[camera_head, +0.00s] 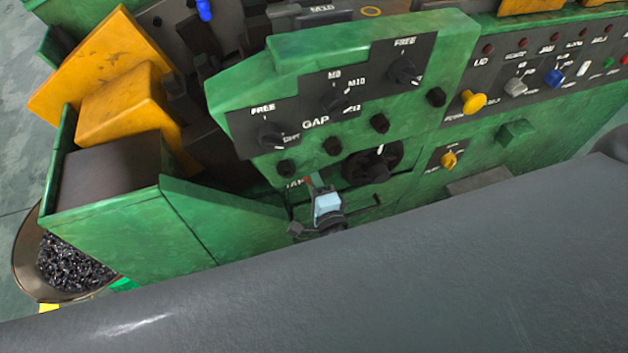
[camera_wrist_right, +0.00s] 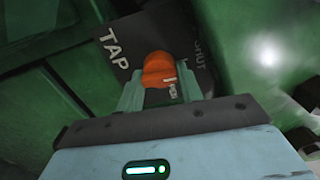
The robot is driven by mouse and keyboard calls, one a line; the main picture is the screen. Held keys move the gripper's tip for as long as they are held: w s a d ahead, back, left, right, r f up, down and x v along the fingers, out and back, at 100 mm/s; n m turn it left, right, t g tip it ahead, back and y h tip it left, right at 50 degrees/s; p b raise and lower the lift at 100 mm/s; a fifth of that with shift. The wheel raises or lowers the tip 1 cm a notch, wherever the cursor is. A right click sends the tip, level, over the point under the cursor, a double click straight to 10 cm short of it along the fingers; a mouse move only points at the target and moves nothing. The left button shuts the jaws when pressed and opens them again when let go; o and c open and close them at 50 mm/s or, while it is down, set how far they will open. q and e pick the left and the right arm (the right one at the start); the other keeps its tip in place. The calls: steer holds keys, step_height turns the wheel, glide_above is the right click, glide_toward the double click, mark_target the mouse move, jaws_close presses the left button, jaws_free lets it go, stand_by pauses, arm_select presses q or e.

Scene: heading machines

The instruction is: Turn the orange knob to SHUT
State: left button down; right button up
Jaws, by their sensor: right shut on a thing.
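The orange knob (camera_wrist_right: 158,70) sits on a black plate (camera_wrist_right: 118,58) marked TAP in the right wrist view. Lettering that looks like SHUT is partly visible right of the knob. Another small word below the knob is partly covered, and a pale mark shows near the knob's lower right. My right gripper (camera_wrist_right: 160,92) is shut on the knob, one finger on each side. In the head view my right gripper (camera_head: 325,205) is at the green machine's front, over the plate, and hides most of the knob. My left gripper is not in view.
The green panel above carries black GAP knobs (camera_head: 335,98), and a large black dial (camera_head: 372,163) is close to the right of my gripper. A green sloping housing (camera_head: 130,230) stands left, beside a bin of dark pieces (camera_head: 70,265).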

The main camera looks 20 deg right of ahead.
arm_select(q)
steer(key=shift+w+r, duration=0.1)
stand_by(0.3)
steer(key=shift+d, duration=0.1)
arm_select(e)
steer(key=o, duration=1)
steer(key=shift+s, duration=0.15)
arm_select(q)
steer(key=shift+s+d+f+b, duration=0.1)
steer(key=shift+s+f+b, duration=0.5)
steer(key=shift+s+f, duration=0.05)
arm_select(e)
steer(key=shift+s+d, duration=0.1)
steer(key=shift+s, duration=3.7)
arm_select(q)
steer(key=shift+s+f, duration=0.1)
arm_select(e)
steer(key=shift+s, duration=0.1)
